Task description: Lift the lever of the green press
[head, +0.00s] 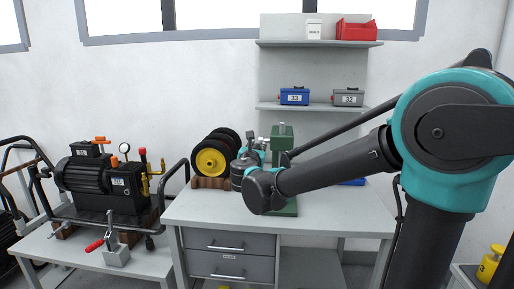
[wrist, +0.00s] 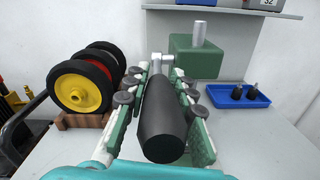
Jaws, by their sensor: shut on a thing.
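The green press (head: 282,138) stands on the grey workbench, partly hidden behind my arm in the head view. In the wrist view its green head (wrist: 196,58) with a metal post on top is just beyond my gripper. The press lever's black handle (wrist: 163,118) points toward the wrist camera, with a metal end beyond it. My gripper (wrist: 162,78) has its green-and-white fingers on both sides of this handle and is shut on it. In the head view my gripper (head: 255,148) is small, left of the press.
Black-tyred wheels with a yellow hub (head: 210,162) stand on a wooden rack left of the press. A blue tray (wrist: 237,95) with two dark parts lies to the right. A shelf (head: 312,107) with blue and grey boxes is above. The bench front (head: 225,212) is clear.

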